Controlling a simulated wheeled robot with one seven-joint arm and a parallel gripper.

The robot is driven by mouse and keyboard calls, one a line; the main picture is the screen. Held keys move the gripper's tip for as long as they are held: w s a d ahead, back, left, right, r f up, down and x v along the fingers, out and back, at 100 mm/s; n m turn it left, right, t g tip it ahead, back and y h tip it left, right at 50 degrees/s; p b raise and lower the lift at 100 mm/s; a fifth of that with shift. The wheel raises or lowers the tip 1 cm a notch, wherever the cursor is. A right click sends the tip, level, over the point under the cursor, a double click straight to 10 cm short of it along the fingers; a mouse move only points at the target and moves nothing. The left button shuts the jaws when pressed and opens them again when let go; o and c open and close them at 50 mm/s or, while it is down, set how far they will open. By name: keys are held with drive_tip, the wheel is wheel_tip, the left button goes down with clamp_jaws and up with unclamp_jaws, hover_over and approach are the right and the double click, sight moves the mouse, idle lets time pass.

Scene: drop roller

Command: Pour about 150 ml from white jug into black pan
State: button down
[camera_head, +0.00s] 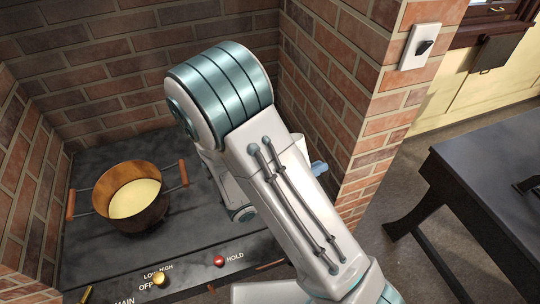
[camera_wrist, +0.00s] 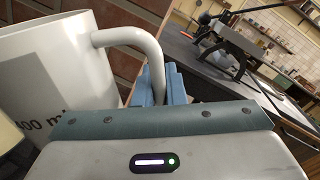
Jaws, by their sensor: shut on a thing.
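The pan (camera_head: 128,203) stands on the dark stove top at left in the head view. It looks brown and coppery rather than black, with two wooden side handles and pale yellow contents. The white jug (camera_wrist: 65,50) fills the left of the wrist view, with a grey marking ending in "00 ml". My gripper (camera_wrist: 160,92) has its blue fingers shut on the jug's handle (camera_wrist: 135,38). The jug looks tilted against the room behind it. Its contents and spout are out of view.
Brick walls enclose the stove top (camera_head: 95,268) at the back and left; a brick pillar (camera_head: 365,90) stands right of my arm. Knobs, including a red one (camera_head: 219,261), line the front edge. A dark table (camera_head: 490,190) stands at far right.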

drive_tip(key=shift+s+d+f+m+b, duration=0.25)
drive_tip(key=shift+s+m+b, duration=0.15)
drive_tip(key=shift+m, duration=0.2)
drive_tip(key=shift+s+d+f+m+b, duration=0.2)
drive_tip(key=shift+s+f+m+b, duration=0.1)
drive_tip(key=shift+s+m, duration=0.25)
